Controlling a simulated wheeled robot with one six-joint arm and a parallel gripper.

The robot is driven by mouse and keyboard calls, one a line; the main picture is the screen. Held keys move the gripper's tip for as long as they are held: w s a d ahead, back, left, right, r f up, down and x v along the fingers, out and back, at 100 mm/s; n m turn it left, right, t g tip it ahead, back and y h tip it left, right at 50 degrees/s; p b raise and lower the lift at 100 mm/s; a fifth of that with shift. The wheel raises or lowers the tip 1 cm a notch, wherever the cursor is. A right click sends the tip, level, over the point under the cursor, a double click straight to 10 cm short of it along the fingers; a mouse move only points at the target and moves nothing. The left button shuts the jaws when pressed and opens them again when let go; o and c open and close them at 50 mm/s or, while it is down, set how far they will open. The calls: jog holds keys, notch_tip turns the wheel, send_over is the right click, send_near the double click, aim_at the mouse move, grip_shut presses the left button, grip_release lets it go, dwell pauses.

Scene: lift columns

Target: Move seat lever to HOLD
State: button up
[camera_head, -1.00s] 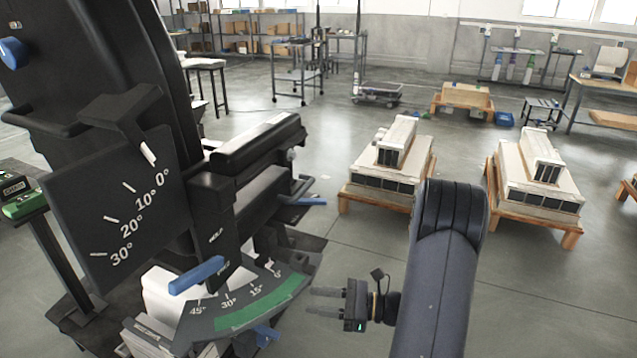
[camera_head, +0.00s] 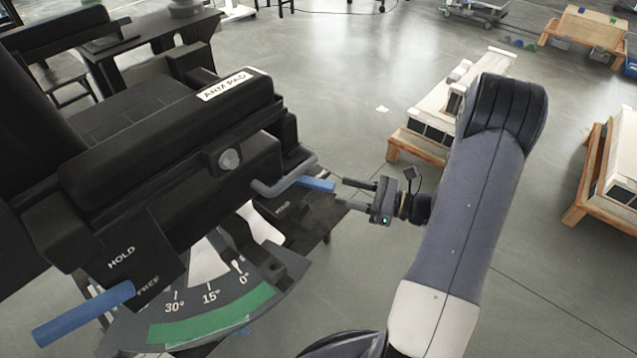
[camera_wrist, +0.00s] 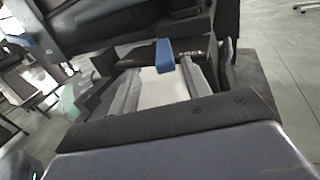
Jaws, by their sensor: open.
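A blue-tipped lever (camera_head: 316,184) sticks out on a bent grey rod from the side of the black seat, beside a dark plate (camera_head: 292,214) with small, hard-to-read lettering. In the wrist view the blue tip (camera_wrist: 165,55) shows ahead, near the ends of the two fingers. A second blue handle (camera_head: 82,315) is at lower left, beside a black panel (camera_head: 130,262) marked HOLD and FREE. Which one is the seat lever is not labelled.
A black arm pad (camera_head: 170,130) lies above the lever. A curved scale (camera_head: 215,312) with a green band and angle marks is below left. Wooden pallets with pale loads (camera_head: 430,140) stand at right. Floor around my gripper is clear.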

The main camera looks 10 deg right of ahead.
aim_at(319, 182)
jog(key=x, duration=0.8)
jog(key=shift+w+d+r+b, duration=0.1)
jog(key=shift+w+d+b, duration=0.05)
jog(key=shift+b, duration=0.15)
jog(key=shift+c, duration=0.4)
grip_shut()
